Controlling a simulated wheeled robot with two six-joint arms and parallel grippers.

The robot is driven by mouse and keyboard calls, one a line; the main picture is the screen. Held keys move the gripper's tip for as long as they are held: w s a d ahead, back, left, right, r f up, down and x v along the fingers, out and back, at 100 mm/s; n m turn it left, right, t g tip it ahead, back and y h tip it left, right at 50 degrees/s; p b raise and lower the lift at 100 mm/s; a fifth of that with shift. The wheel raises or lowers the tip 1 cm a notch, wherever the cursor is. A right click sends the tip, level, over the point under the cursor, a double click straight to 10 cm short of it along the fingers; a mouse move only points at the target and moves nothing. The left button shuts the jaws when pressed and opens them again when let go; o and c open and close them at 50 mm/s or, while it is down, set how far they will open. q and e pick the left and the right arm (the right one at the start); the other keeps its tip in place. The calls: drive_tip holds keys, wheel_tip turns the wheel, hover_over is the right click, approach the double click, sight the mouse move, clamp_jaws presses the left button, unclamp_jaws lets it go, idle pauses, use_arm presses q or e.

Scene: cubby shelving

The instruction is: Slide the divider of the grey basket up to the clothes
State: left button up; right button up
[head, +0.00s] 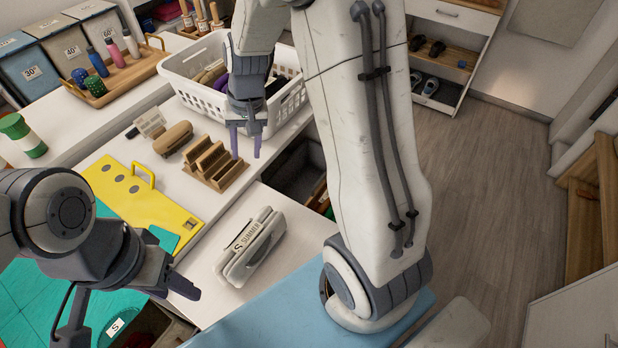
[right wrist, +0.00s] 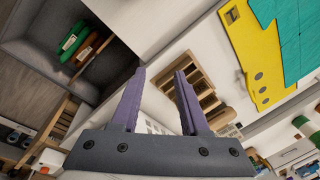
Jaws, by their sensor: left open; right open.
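The grey basket (head: 292,172) is a dark open bin below the counter edge, partly hidden behind my right arm. The right wrist view shows its grey inside (right wrist: 40,52) at upper left, with green clothes (right wrist: 75,40) and brown clothes (right wrist: 90,47) standing close together. My left gripper (head: 172,288) is open and empty at lower left.
A white basket (head: 188,92) with items stands behind my right gripper. A slotted wooden rack (head: 213,163), a brown case (head: 173,139), a yellow board (head: 140,205) and a grey case labelled SUMMER (head: 250,245) lie on the counter. The floor (head: 480,170) at right is clear.

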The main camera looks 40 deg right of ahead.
drive_tip(key=w+d+f+m+b, duration=0.4)
drive_tip(key=d+f+m+b, duration=0.1)
drive_tip(key=d+f, duration=0.85)
drive_tip(key=m+t+b, duration=0.1)
drive_tip(key=m+b, duration=0.2)
drive_tip(key=m, duration=0.1)
approach(320, 179)
drive_tip(key=shift+h, duration=0.3)
drive_tip(key=f, duration=0.2)
drive_tip(key=w+f, duration=0.1)
drive_tip(key=f, duration=0.2)
drive_tip(key=a+f, duration=0.1)
drive_tip(key=f, duration=0.1)
drive_tip(key=shift+w+f, duration=0.15)
drive_tip(key=shift+f, duration=0.2)
use_arm(q)
wheel_tip(320, 179, down, 11)
drive_tip(key=shift+d+r, duration=0.1)
use_arm(e)
clamp_jaws()
